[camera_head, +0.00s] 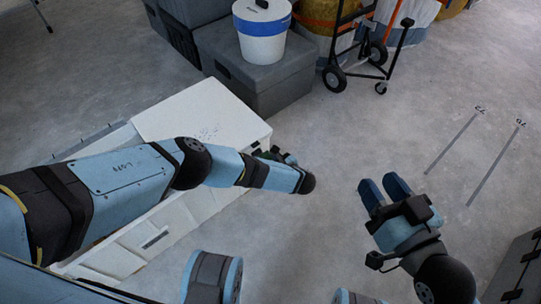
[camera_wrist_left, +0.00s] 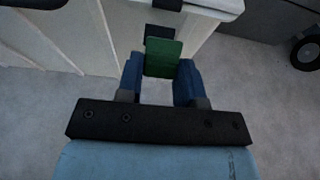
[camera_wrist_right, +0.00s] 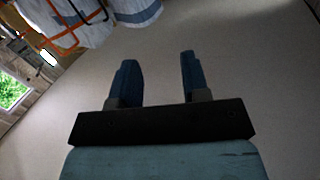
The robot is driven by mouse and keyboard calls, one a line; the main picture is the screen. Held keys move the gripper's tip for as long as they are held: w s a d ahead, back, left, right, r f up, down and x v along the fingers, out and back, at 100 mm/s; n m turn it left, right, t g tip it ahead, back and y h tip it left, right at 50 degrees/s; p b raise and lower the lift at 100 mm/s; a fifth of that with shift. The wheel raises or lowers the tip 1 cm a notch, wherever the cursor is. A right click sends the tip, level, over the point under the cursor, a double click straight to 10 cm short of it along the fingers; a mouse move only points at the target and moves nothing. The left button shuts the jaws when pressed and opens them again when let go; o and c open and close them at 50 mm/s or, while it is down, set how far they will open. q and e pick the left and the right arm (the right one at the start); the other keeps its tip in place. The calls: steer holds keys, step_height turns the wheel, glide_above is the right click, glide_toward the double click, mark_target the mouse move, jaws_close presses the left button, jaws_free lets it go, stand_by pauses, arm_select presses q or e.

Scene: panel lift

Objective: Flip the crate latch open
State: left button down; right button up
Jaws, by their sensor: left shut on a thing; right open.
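The white crate (camera_head: 205,112) stands on the floor at left centre in the head view, partly hidden behind my left arm. Its upright side and lid edge show in the left wrist view (camera_wrist_left: 65,30). The green latch (camera_wrist_left: 163,58) is at the crate's corner, below a dark fitting under the lid edge. My left gripper (camera_wrist_left: 160,80) is shut on the green latch, one blue finger on each side. In the head view, my left gripper (camera_head: 274,156) is at the crate's right end, largely hidden by its wrist. My right gripper (camera_head: 384,190) is open and empty over bare floor.
A grey box (camera_head: 255,68) with a white and blue bucket (camera_head: 262,32) stands behind the crate. A black-wheeled hand cart (camera_head: 350,65) is at the back. A dark case (camera_head: 518,270) is at the lower right. Floor between is clear.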

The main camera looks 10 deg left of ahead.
arm_select(q)
steer(key=shift+s+d+f+t+y+b, duration=0.1)
steer(key=shift+d+f+t+y+b, duration=0.05)
steer(key=shift+f+t+y+b, duration=0.25)
arm_select(e)
steer(key=shift+w+d+r+n, duration=0.2)
steer(key=shift+w+d+n, duration=0.15)
steer(key=shift+w+n, duration=0.25)
arm_select(q)
steer(key=shift+r, duration=0.1)
arm_select(e)
steer(key=shift+s, duration=0.1)
arm_select(q)
steer(key=c, duration=0.8)
jaws_free()
steer(key=shift+o, duration=0.2)
arm_select(e)
steer(key=shift+r, duration=0.1)
